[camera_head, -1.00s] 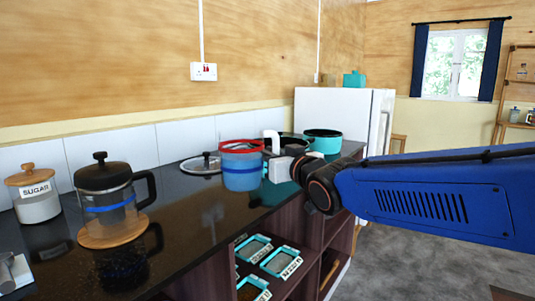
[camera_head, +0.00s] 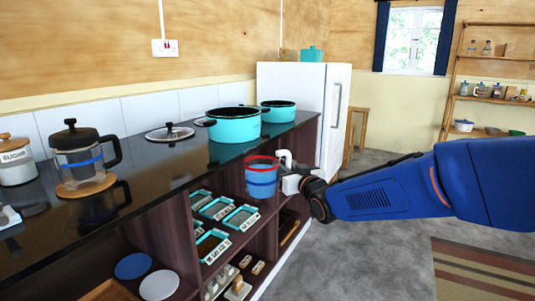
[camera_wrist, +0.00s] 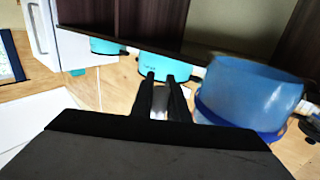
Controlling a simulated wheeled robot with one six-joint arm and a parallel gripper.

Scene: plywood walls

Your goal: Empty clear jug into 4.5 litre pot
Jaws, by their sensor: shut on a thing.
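The jug (camera_wrist: 250,95) also shows at the right of the wrist view, beside my gripper (camera_wrist: 162,88). Two turquoise pots stand on the counter: a larger near one (camera_head: 235,126) and a smaller far one (camera_head: 278,112). I cannot read which is 4.5 litre. Both look open.
A glass lid (camera_head: 170,133), a French press (camera_head: 83,160) on a cork mat and a sugar jar (camera_head: 14,165) stand on the dark counter (camera_head: 150,165). Open shelves below hold trays (camera_head: 241,217). A white fridge (camera_head: 305,100) stands behind.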

